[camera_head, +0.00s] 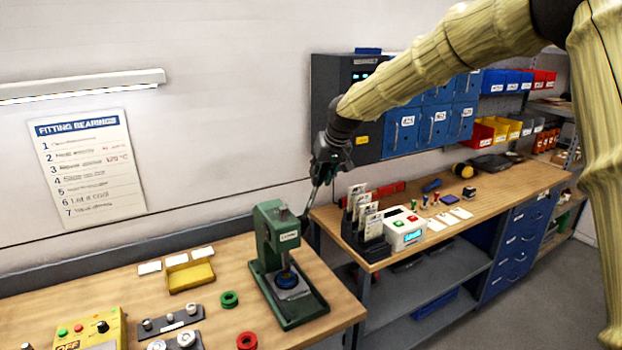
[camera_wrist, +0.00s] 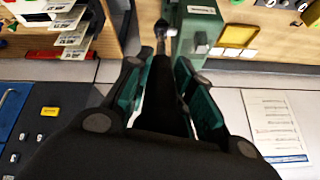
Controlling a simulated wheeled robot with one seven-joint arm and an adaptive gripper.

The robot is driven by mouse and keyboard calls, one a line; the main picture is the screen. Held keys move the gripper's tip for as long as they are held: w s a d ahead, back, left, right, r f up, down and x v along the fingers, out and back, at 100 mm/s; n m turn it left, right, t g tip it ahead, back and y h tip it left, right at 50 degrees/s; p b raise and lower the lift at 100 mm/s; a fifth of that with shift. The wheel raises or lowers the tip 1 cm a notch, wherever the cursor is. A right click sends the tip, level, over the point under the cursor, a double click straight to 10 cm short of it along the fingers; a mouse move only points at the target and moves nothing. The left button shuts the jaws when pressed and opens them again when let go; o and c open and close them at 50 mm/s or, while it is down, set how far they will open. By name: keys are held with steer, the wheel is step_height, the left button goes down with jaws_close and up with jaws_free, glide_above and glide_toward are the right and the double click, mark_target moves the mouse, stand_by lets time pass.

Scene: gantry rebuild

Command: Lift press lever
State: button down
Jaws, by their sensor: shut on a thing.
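The green press (camera_head: 272,245) stands on the left wooden bench near its right end, with a round blue and metal part under its ram. Its lever (camera_head: 308,207) is a thin rod at the press's right side, tilted upward. My gripper (camera_head: 316,184) is above and to the right of the press, pointing down, shut on the lever. In the wrist view the lever (camera_wrist: 160,47) runs between the fingers of my gripper (camera_wrist: 161,77), beside the green press body (camera_wrist: 199,30). The fingers hide part of the rod.
A yellow tray (camera_head: 190,276), a green ring (camera_head: 229,299) and a red ring (camera_head: 247,341) lie left of the press. A card rack (camera_head: 366,236) and a white button box (camera_head: 404,230) stand on the right bench. A gap separates the benches.

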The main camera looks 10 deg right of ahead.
steer(key=shift+w+r, duration=0.15)
steer(key=shift+r, duration=0.1)
steer(key=c, duration=1.5)
jaws_free()
steer(key=shift+o, duration=1.3)
steer(key=shift+w+f, duration=0.15)
steer(key=v, duration=1.2)
